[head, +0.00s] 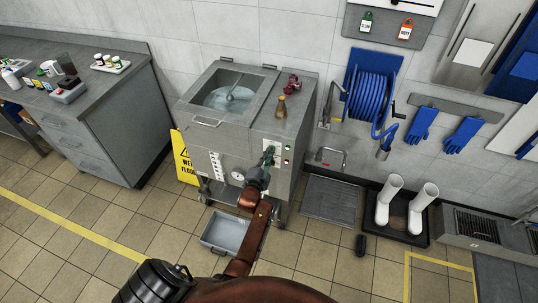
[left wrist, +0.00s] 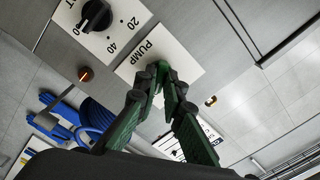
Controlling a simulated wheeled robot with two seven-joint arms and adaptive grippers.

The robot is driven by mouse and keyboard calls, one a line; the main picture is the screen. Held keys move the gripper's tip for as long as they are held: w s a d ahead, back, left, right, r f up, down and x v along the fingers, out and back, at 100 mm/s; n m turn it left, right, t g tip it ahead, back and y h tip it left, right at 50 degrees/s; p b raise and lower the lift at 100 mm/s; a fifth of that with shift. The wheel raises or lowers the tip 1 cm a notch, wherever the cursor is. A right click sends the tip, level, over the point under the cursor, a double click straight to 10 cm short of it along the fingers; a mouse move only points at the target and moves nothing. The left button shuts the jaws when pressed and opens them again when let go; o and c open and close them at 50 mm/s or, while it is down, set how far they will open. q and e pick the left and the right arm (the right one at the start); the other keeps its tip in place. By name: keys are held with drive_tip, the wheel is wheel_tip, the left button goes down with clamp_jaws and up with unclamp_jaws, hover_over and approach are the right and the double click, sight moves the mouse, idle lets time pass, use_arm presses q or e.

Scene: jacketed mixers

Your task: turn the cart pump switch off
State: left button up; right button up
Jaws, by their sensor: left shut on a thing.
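The mixer cart (head: 222,139) stands against the wall, with a white control plate (head: 277,145) on its front. In the left wrist view, a white plate marked PUMP (left wrist: 186,55) is right at my fingertips. My left gripper (head: 268,157) reaches the cart's front panel, and it also shows in the left wrist view (left wrist: 164,80). Its green fingers converge on the plate, shut on the pump switch. The switch itself is mostly hidden by the fingertips, so its setting cannot be read. My right gripper is not in view.
A black dial (left wrist: 95,15) marked 20 and 40 is beside the PUMP plate, near an orange lamp (left wrist: 86,74). A grey bin (head: 224,232) lies on the floor below the cart. A yellow wet-floor sign (head: 183,158) stands left of it. White boots (head: 388,198) stand at right.

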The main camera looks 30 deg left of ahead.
use_arm(q)
clamp_jaws()
drive_tip(key=shift+n, duration=0.3)
drive_tip(key=n+p, duration=0.4)
drive_tip(key=n, duration=0.7)
drive_tip(key=shift+d+f, duration=0.1)
drive_tip(key=shift+n, duration=0.3)
drive_tip(key=o, duration=0.6)
unclamp_jaws()
drive_tip(key=shift+o, duration=0.2)
drive_tip(key=v, duration=1.2)
